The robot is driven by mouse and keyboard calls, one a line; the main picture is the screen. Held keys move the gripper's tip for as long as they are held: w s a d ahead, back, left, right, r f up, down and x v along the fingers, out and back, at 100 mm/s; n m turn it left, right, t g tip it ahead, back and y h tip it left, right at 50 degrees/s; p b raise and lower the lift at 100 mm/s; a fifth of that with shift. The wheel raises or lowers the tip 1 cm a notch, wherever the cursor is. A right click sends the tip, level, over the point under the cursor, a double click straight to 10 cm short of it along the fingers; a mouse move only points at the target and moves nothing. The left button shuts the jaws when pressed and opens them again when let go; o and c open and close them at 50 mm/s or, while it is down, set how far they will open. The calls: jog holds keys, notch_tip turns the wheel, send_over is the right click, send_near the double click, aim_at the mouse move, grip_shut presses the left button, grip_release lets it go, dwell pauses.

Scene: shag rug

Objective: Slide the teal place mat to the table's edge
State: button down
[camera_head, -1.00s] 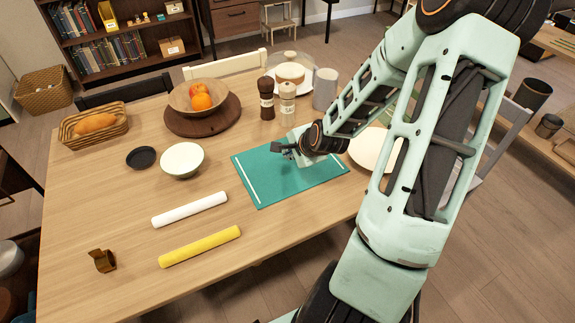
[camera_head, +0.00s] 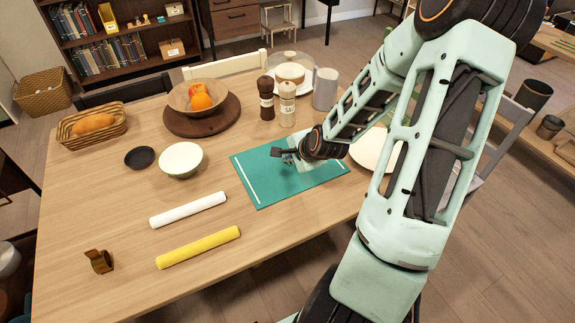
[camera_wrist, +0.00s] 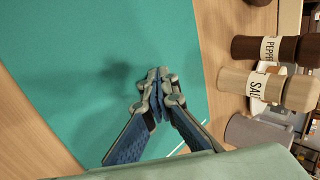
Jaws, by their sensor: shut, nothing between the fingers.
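The teal place mat (camera_head: 262,179) lies flat on the wooden table (camera_head: 120,205), with white stripes near its short ends. Its near right corner is close to the table's front edge. My gripper (camera_head: 278,153) is over the mat's far half, fingers shut with nothing between them. In the wrist view the mat (camera_wrist: 60,60) fills much of the picture, and the closed fingertips (camera_wrist: 155,75) are over it. A soft shadow lies beside the fingers; I cannot tell whether they touch the mat. My arm hides part of the mat's right end.
Behind the mat stand a pepper mill (camera_head: 266,98), a salt mill (camera_head: 287,103) and a grey canister (camera_head: 325,90). A white plate (camera_head: 372,150) is at the right. A bowl (camera_head: 181,160), a white roll (camera_head: 188,210) and a yellow roll (camera_head: 198,247) lie to the left.

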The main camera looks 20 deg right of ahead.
aim_at(303, 184)
jog(key=shift+s+f, duration=0.1)
jog(key=shift+s+f+p, duration=0.1)
jog(key=shift+s+p, duration=0.8)
jog(key=shift+s, duration=1.65)
jog(key=shift+s+p, duration=0.45)
jog(key=shift+s, duration=0.75)
jog(key=shift+s+p, duration=0.95)
jog(key=shift+p, duration=0.1)
jog(key=shift+s+d, duration=0.1)
jog(key=shift+s, duration=0.25)
jog(key=shift+s+p, duration=0.2)
jog(key=shift+p, duration=0.7)
jog(key=shift+d, duration=0.1)
